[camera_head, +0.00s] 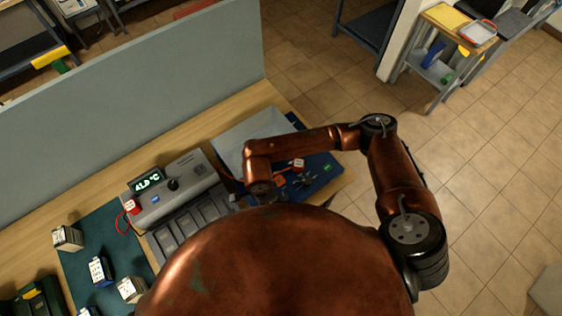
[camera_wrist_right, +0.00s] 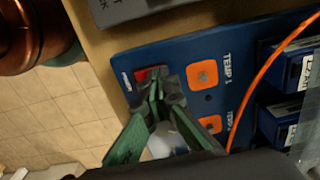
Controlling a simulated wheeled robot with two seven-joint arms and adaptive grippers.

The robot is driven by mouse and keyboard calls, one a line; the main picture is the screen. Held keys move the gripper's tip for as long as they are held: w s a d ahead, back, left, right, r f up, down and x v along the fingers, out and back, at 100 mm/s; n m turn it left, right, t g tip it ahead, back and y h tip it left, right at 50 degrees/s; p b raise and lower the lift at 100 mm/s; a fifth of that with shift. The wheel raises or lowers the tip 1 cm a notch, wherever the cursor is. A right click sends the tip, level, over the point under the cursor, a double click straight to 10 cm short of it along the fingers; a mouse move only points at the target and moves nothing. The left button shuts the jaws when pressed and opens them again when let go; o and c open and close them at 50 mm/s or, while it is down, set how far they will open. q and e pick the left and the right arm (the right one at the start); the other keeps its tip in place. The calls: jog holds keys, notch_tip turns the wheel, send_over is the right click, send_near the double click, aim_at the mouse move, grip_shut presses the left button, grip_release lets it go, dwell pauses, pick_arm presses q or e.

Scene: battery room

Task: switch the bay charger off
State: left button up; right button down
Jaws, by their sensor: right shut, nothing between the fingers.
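A grey charger unit (camera_head: 170,190) with a lit display, a dark knob and a row of grey slots stands on the bench in the head view. In the right wrist view a blue panel (camera_wrist_right: 185,52) carries a red switch (camera_wrist_right: 150,73) at its edge and orange squares, one labelled TEMP 1 (camera_wrist_right: 203,75). My right gripper (camera_wrist_right: 158,92) is shut and empty, its green fingertips right beside the red switch. I cannot tell whether they touch it. In the head view my right arm hides much of that area. My left gripper is not in view.
An orange cable (camera_wrist_right: 262,78) crosses the blue panel beside blue labelled blocks (camera_wrist_right: 300,70). A teal mat (camera_head: 88,245) with several small batteries lies at the left. A grey partition (camera_head: 130,95) stands behind the bench. Tiled floor (camera_head: 480,180) is open at the right.

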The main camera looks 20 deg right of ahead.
jog(key=shift+r+p, duration=1.25)
jog(key=shift+r, duration=2.25)
